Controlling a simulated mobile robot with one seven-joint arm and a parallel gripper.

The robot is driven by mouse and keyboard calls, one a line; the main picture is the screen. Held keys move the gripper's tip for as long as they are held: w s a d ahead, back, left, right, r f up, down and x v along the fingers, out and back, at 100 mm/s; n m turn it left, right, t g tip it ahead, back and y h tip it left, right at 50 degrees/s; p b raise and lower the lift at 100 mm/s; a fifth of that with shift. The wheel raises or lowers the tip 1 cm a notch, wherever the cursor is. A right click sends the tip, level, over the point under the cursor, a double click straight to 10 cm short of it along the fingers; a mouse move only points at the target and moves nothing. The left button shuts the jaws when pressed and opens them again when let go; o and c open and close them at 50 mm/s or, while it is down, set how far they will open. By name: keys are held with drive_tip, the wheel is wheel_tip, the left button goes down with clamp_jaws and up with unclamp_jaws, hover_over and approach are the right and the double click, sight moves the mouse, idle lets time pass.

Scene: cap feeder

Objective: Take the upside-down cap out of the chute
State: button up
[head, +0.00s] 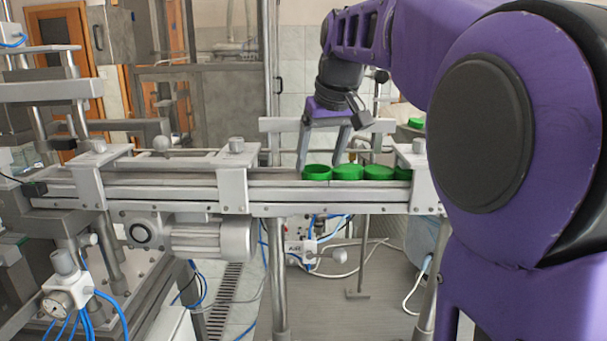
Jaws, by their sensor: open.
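Several green caps stand in a row in the chute (275,187), a pale metal channel. The leftmost cap (317,173) shows a raised rim and a darker inside, so it looks upside down. Another cap (348,172) sits right beside it, with a third cap (378,172) further right. My gripper (320,164) points down over the left end of the row, open. Its left finger is beside the left edge of the leftmost cap; its right finger is behind and above that cap's right side. I cannot tell whether either finger touches it.
A clamp bracket (234,180) stands over the chute to the left, and another bracket (421,178) to the right partly hides a cap. A guide rail runs behind the row. The chute between the left bracket and the caps is clear. A motor (212,238) hangs below.

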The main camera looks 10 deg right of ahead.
sight(318, 169)
drive_tip(key=shift+a+f, duration=0.15)
drive_tip(key=shift+f, duration=0.9)
drive_tip(key=shift+w+f, duration=0.1)
drive_tip(key=c, duration=0.8)
drive_tip(key=shift+d, duration=0.2)
drive_tip(key=shift+c, duration=0.2)
drive_tip(key=r, duration=1.7)
drive_tip(key=shift+w+a+r, duration=0.1)
drive_tip(key=shift+w, duration=0.3)
drive_tip(key=shift+s+r, duration=0.15)
drive_tip(key=shift+r, duration=0.5)
